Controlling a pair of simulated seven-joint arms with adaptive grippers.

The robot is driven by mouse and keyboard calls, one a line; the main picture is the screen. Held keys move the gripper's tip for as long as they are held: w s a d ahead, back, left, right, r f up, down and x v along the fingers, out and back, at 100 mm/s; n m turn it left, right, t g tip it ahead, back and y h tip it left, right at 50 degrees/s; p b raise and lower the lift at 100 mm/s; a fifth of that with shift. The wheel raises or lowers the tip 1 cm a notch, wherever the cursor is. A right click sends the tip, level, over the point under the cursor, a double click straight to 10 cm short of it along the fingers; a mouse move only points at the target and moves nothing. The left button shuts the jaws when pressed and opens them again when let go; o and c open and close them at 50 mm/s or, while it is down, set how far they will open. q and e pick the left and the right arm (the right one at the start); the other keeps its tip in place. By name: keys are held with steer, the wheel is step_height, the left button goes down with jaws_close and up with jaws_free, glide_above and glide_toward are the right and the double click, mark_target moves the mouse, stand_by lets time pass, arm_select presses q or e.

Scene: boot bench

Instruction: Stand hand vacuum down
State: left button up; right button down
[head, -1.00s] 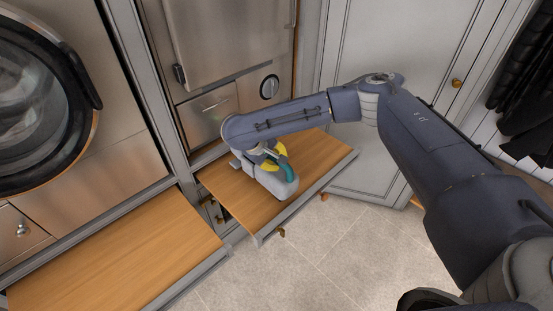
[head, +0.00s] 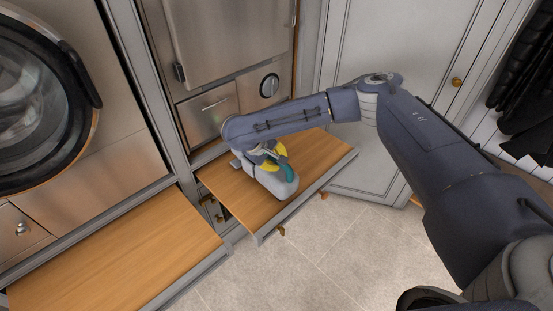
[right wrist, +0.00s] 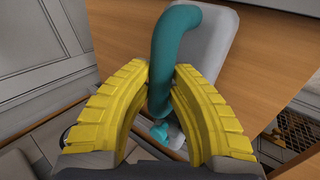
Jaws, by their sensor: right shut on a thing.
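The hand vacuum (head: 279,183) has a pale grey body and a teal handle. In the head view it is on or just above the right-hand pull-out wooden shelf (head: 318,158); I cannot tell whether it touches. My right gripper (head: 271,156), with yellow fingers, is shut on the teal handle. In the right wrist view the yellow fingers (right wrist: 162,82) close around the handle (right wrist: 172,45), and the grey body (right wrist: 215,50) shows behind it. Part of the vacuum is hidden by my arm and fingers. My left gripper is not in view.
A second wooden shelf (head: 125,250) at the lower left is bare. A front-loading machine (head: 35,95) and steel cabinet fronts stand behind. A pale cabinet door (head: 405,60) is at the right, and tiled floor (head: 310,250) lies in front.

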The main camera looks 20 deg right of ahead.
steer(key=shift+f, duration=0.55)
stand_by(0.4)
steer(key=c, duration=1.3)
jaws_free()
steer(key=shift+o, duration=0.2)
steer(key=shift+f, duration=0.1)
steer(key=v, duration=1.2)
